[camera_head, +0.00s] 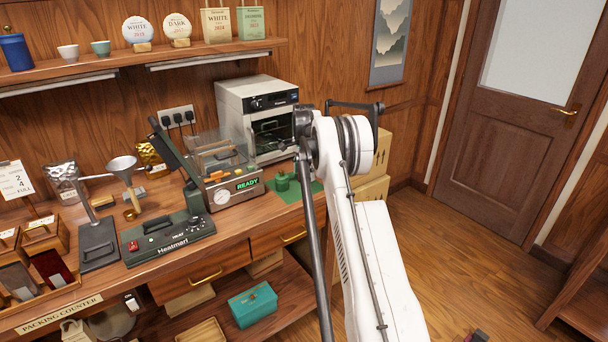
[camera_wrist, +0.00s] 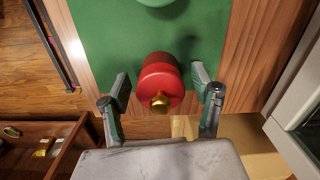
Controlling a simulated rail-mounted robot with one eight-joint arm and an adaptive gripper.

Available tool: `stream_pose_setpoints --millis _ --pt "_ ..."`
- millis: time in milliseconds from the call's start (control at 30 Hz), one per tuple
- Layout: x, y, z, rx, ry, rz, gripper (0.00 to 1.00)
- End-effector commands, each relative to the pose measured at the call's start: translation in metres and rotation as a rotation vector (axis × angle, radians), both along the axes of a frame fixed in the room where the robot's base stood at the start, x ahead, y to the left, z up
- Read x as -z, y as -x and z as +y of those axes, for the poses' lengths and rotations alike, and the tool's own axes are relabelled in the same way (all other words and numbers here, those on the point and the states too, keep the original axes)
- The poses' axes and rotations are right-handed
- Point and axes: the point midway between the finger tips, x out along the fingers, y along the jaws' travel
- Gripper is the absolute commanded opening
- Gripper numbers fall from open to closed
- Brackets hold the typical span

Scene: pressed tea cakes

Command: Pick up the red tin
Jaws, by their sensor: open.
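The red tin (camera_wrist: 160,80) has a rounded body and a small gold knob. In the wrist view it is at the centre, on a green mat (camera_wrist: 105,40). My gripper (camera_wrist: 160,88) is open, with one finger left of the tin and one right. A gap shows on each side, and neither finger visibly touches it. In the head view my white arm blocks the sight of the red tin and of the gripper.
The READY machine (camera_head: 232,185) and the Heatmerl press (camera_head: 165,238) crowd the counter leftward. An open drawer (camera_wrist: 70,150) lies below.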

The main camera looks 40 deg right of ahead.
Motion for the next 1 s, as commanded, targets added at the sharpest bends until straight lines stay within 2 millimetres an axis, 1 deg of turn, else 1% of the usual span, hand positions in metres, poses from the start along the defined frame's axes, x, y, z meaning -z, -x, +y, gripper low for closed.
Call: stream_pose_setpoints --millis 33,133,367,467,733,1000 --pt "0.0051 -0.0002 0.0002 0.000 0.000 0.000 0.61" --pt "0.0113 0.0000 0.0004 0.000 0.000 0.000 0.61" --pt "0.0127 -0.0001 0.0004 0.000 0.000 0.000 0.61" --pt "0.0126 -0.0001 0.0004 0.000 0.000 0.000 0.49" --pt "0.0124 -0.0001 0.0004 0.000 0.000 0.000 0.13" --pt "0.0114 -0.0001 0.0004 0.000 0.000 0.000 0.12"
